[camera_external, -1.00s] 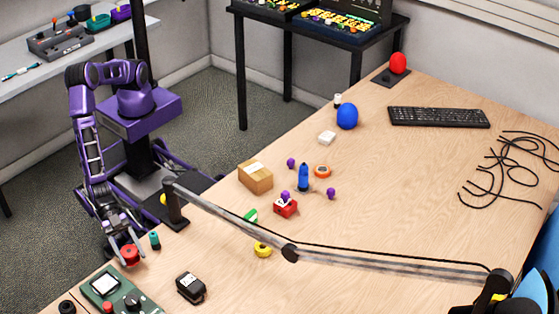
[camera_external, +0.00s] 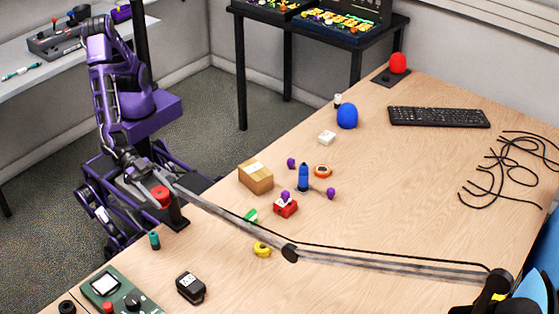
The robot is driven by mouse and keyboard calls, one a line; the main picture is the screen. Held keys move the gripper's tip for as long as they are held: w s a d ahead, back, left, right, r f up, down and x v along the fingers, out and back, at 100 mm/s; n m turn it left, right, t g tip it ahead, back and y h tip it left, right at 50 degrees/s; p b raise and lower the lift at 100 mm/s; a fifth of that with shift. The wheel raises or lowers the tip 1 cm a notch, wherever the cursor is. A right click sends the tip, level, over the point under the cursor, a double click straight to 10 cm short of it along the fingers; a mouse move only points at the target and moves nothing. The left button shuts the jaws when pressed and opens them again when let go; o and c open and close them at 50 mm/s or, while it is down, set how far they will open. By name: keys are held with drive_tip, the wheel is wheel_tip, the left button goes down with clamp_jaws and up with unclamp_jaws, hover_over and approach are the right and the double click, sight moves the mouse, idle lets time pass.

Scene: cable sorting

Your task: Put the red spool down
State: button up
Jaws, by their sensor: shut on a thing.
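The red spool (camera_external: 161,197) is a small red cylinder at the left edge of the wooden table. My gripper (camera_external: 153,193) is shut on it. The fingertips are partly hidden by the spool and small in the picture.
A teal spool (camera_external: 154,240), a green device (camera_external: 118,290) and a black box (camera_external: 190,288) are nearby. A cardboard box (camera_external: 256,177) stands farther right. Bare table lies between.

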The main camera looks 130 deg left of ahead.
drive_tip(key=w+a+r+y+p, duration=0.1)
drive_tip(key=w+a+p, duration=0.1)
drive_tip(key=a, duration=1.5)
drive_tip(key=s+a+f+h+p, duration=0.1)
drive_tip(key=s+a+f+p, duration=0.1)
drive_tip(key=a, duration=0.5)
drive_tip(key=s+a+f+p, duration=0.1)
drive_tip(key=s+a+f, duration=0.15)
drive_tip(key=a, duration=0.35)
drive_tip(key=w+a+f+n+g+y+b, duration=0.1)
drive_tip(key=w+a+n+g+y, duration=0.2)
drive_tip(key=a, duration=0.8)
drive_tip(key=w+a+f+n+g+y, duration=0.15)
drive_tip(key=a+n+y, duration=0.25)
drive_tip(key=a, duration=0.7)
drive_tip(key=w+a+f+n+g+y+b, duration=0.1)
drive_tip(key=w+a+n+y, duration=0.25)
drive_tip(key=a, duration=0.75)
wheel_tip(320, 180, down, 9)
drive_tip(key=shift+a+r+b, duration=0.1)
drive_tip(key=shift+a+b, duration=0.05)
drive_tip(key=shift+b, duration=0.4)
drive_tip(key=shift+f+b, duration=0.35)
drive_tip(key=shift+b, duration=0.15)
